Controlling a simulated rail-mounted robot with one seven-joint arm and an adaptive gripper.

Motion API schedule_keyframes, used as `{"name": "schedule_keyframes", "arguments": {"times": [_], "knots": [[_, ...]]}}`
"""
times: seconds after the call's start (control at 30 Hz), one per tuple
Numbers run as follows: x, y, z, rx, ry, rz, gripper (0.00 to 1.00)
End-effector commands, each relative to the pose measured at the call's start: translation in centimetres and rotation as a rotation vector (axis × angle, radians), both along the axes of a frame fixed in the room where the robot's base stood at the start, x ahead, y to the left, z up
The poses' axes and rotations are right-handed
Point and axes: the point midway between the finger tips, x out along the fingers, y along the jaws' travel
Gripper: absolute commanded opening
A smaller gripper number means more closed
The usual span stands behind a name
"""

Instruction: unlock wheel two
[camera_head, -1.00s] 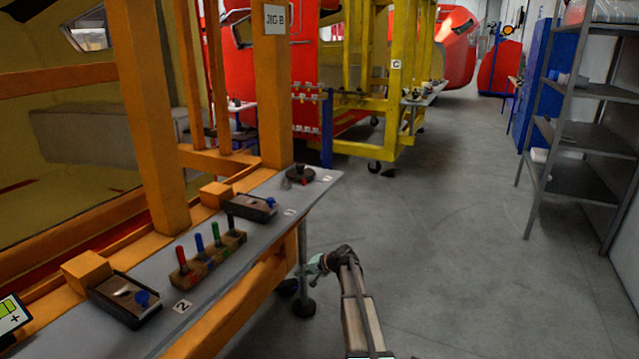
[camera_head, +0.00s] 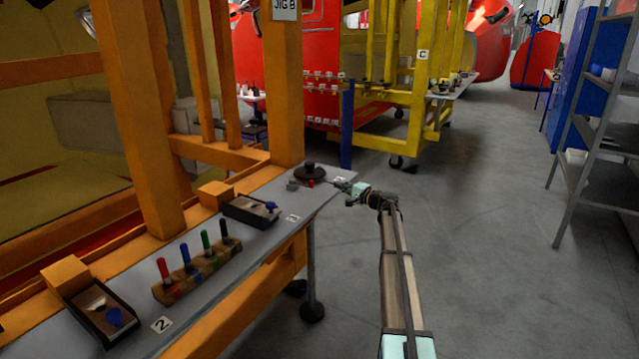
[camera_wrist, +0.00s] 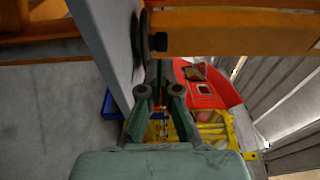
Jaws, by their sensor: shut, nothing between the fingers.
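A dark wheel with a raised black knob (camera_head: 309,171) sits at the far end of the narrow grey shelf (camera_head: 243,228), with a small red part (camera_head: 311,184) and a small grey block (camera_head: 293,185) beside it. My gripper (camera_head: 339,184) is shut and empty, just right of the wheel near the shelf's end; I see no contact. In the wrist view the fingers (camera_wrist: 160,68) meet in front of the dark wheel edge and its black knob (camera_wrist: 158,42). A label reading 2 (camera_head: 161,325) is at the shelf's near end. The label near the wheel is unclear.
An orange frame (camera_head: 283,85) stands behind. A yellow wheeled frame (camera_head: 402,135) is farther back.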

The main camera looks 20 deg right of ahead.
Motion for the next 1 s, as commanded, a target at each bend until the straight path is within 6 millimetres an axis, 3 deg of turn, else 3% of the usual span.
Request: {"name": "schedule_keyframes", "arguments": {"times": [0.37,0.9,1.0], "knots": [[0.8,0.3,0.0,-0.001,0.002,0.002,0.0],[9.4,4.3,0.1,-0.001,0.003,0.003,0.0],[7.7,5.6,0.2,0.0,0.003,0.001,0.0]]}}
